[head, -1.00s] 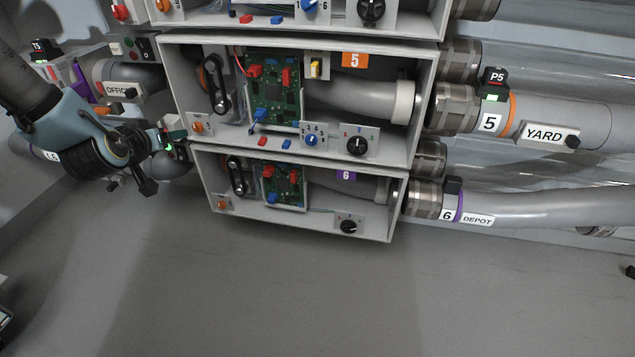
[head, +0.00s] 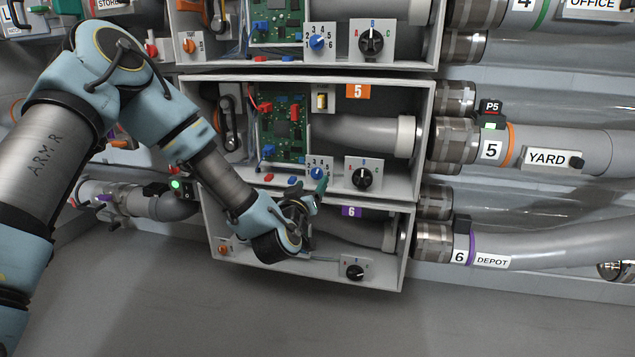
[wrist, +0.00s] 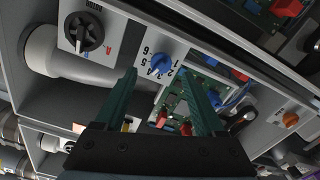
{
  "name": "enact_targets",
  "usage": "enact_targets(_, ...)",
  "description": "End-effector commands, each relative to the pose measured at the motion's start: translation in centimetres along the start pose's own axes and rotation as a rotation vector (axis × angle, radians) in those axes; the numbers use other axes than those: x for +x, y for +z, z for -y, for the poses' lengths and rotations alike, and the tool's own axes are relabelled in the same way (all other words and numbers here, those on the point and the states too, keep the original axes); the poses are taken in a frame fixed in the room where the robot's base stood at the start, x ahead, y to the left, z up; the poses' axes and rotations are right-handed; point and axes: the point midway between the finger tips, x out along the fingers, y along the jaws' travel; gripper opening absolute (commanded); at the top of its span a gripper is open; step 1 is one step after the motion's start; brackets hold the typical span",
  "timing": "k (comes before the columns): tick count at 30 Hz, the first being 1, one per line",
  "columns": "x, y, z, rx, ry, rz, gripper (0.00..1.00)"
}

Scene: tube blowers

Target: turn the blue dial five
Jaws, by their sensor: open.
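The blue dial five (head: 318,172) sits on a small white numbered plate at the lower front of the box with the orange 5 label. My gripper (head: 309,190) is just below and in front of it in the head view, partly overlapping the plate's lower edge. In the wrist view the scene is upside down. There the blue dial (wrist: 161,62) shows beyond and between the two green fingertips of my gripper (wrist: 160,80). The fingers are apart with nothing between them, and no contact with the dial shows. The dial's exact pointer setting is too small to tell.
A black dial (head: 364,178) is right of the blue one, also seen in the wrist view (wrist: 82,35). A green circuit board (head: 284,125) is behind and left. Another blue dial (head: 317,42) is on the box above. Box 6 (head: 390,275) lies below, partly behind my wrist.

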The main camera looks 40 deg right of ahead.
Motion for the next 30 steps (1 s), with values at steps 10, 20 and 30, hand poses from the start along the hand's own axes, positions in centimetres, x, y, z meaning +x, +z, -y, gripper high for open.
enact_targets(10, 4.6, 0.1, 0.1, 0.000, -0.001, 0.000, 0.71)
enact_targets(20, 5.0, 0.0, 0.0, 0.001, 0.000, 0.001, 0.71)
enact_targets(30, 5.0, 0.0, 0.0, 0.001, 0.000, 0.001, 0.35)
